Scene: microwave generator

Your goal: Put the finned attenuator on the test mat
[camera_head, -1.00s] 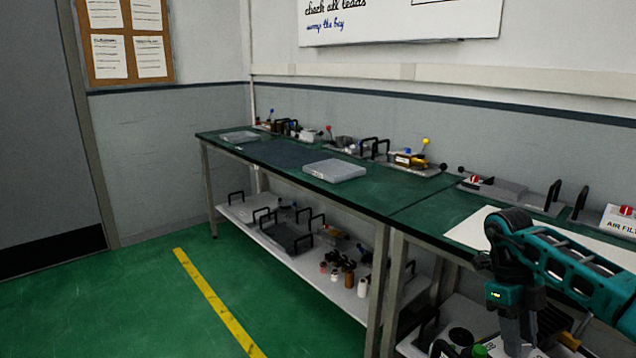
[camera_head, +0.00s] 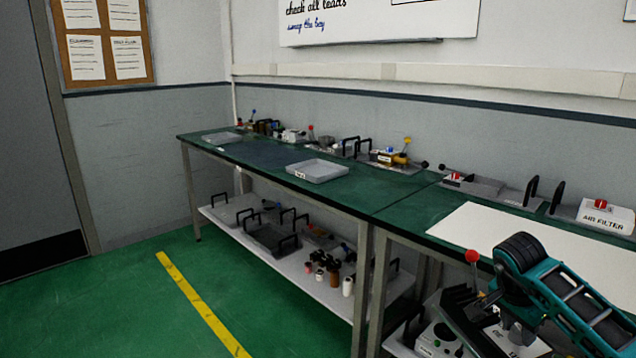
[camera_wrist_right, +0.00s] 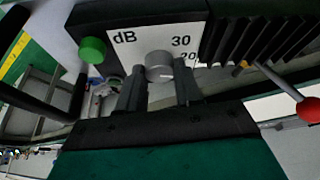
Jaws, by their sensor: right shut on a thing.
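The finned attenuator (camera_wrist_right: 140,45) fills the top of the right wrist view. It has a black body, a white "dB" panel, a green button, a grey knob and black fins (camera_wrist_right: 255,40) on its right. My right gripper (camera_wrist_right: 160,88) is shut on the grey knob (camera_wrist_right: 158,66). In the head view my right gripper (camera_head: 515,335) is at the lower right, in front of the near bench's edge; the arm hides part of the attenuator there. A dark flat mat (camera_head: 262,152), apparently the test mat, lies on the far bench. My left gripper is out of view.
A grey tray (camera_head: 317,171) sits at the far bench's front edge, right of the mat. Several devices with levers line the back. A white sheet (camera_head: 480,228) covers part of the near bench. Lower shelves (camera_head: 300,265) hold handled trays and small parts.

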